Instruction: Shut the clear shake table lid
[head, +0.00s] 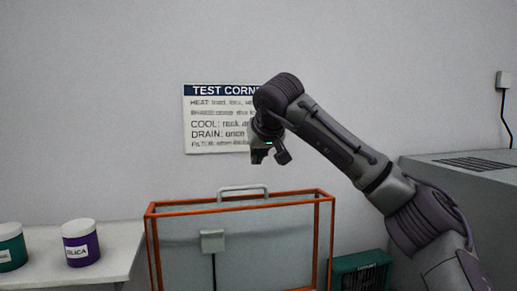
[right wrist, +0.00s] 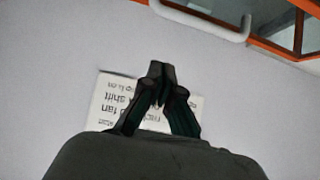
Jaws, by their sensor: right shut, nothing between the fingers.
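The clear lid (head: 280,196) of the shake table has an orange frame and stands raised, roughly upright, at the lower middle of the head view. Its pale handle (head: 244,188) is on the top edge. The handle also shows at the top of the right wrist view (right wrist: 205,20), with part of the orange frame near the corner. My right gripper (head: 262,158) is shut and empty, above the handle and a little to its right, apart from it. Its closed fingers show in the right wrist view (right wrist: 160,75). The shake table's body is below the picture. My left gripper is out of view.
A shelf (head: 125,240) at the left holds a purple jar (head: 81,245) and a green jar (head: 10,249). A grey cabinet (head: 460,170) stands at the right, with a dark green box (head: 360,268) beside it. A sign (head: 215,130) hangs on the wall behind.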

